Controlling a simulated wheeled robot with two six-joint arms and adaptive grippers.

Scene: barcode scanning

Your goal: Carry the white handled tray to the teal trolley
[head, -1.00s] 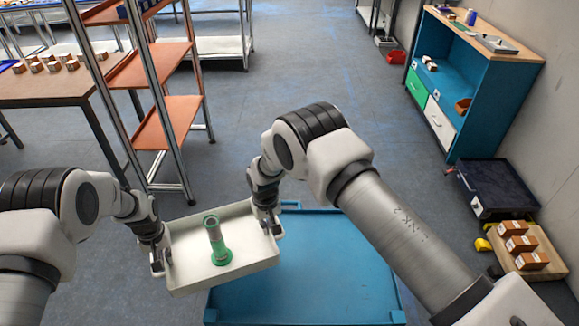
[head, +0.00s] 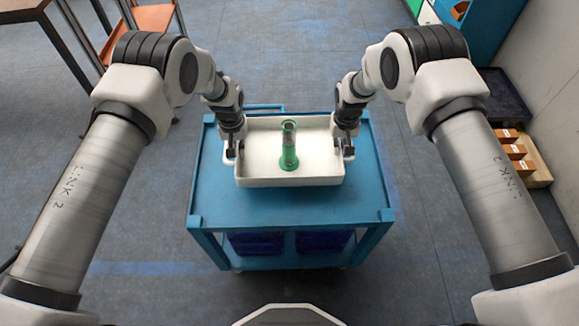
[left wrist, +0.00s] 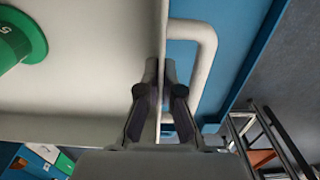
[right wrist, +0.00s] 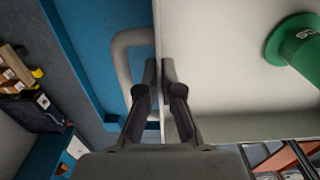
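The white handled tray (head: 262,171) is level over the top of the teal trolley (head: 290,208) in the head view; I cannot tell whether it touches the top. My left gripper (head: 233,152) is shut on the tray's left wall; the left wrist view shows both fingers pinching the wall (left wrist: 163,85) beside a looped handle (left wrist: 205,60). My right gripper (head: 344,152) is shut on the right wall, with its handle (right wrist: 122,60) beside the fingers in the right wrist view.
Dark blue bins (head: 255,243) sit on the trolley's lower shelf. A pallet with orange-brown boxes (head: 516,152) and a dark bin (head: 503,97) stand on the floor at right. Shelving (head: 153,18) is at upper left. The trolley's front top is bare.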

